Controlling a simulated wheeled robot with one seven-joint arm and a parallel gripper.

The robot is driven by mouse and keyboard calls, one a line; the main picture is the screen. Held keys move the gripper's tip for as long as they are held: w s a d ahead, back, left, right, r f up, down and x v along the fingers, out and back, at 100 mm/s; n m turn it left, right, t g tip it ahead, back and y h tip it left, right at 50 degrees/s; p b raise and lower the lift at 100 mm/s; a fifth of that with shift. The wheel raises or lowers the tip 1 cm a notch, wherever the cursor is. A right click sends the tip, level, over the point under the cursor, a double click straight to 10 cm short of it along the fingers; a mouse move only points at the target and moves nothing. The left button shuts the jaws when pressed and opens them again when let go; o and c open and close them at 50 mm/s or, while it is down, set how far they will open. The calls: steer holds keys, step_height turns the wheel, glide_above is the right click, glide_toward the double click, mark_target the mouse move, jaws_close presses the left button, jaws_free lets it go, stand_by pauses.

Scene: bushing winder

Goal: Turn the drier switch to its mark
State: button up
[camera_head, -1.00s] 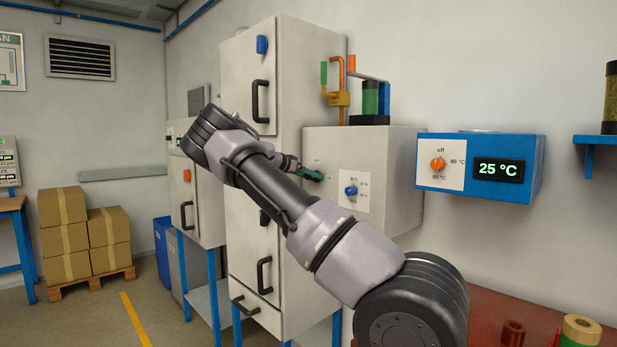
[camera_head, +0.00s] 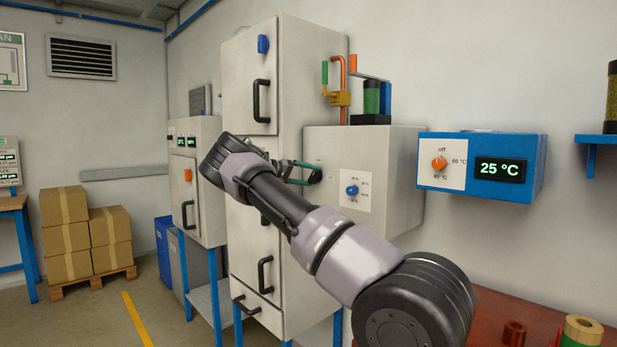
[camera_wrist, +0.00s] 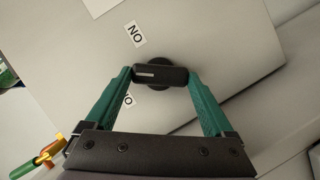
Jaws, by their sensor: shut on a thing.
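The drier switch is a black bar-shaped knob (camera_wrist: 160,76) with a white line, on a light grey panel in the wrist view. The line lies nearly level there and points left, between two small white labels. One label (camera_wrist: 134,33) reads ON upside down; the other (camera_wrist: 127,101) is partly hidden by a finger. My gripper (camera_wrist: 160,73) has green fingers, one at each end of the knob, and is shut on it. In the head view my gripper (camera_head: 316,171) is at the left part of the grey box front (camera_head: 335,150); the switch is hard to make out there.
A blue dial (camera_head: 352,190) sits on the same box, right of my gripper. A blue unit (camera_head: 480,147) with an orange knob (camera_head: 439,163) and a 25 °C display is farther right. A tall grey cabinet (camera_head: 318,75) with black handles stands behind the arm.

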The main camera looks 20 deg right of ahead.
steer(key=n, duration=0.1)
steer(key=n+h, duration=0.1)
steer(key=shift+w+f+n+g, duration=0.1)
steer(key=shift+f+n+g, duration=0.1)
steer(key=shift+n+g, duration=0.2)
steer(key=shift+a+f+n+h, duration=0.15)
steer(key=shift+n+h, duration=0.65)
steer(key=shift+n, duration=0.7)
steer(key=o, duration=1.1)
steer(key=a, duration=1)
steer(key=shift+w+a, duration=0.25)
steer(key=shift+a, duration=0.1)
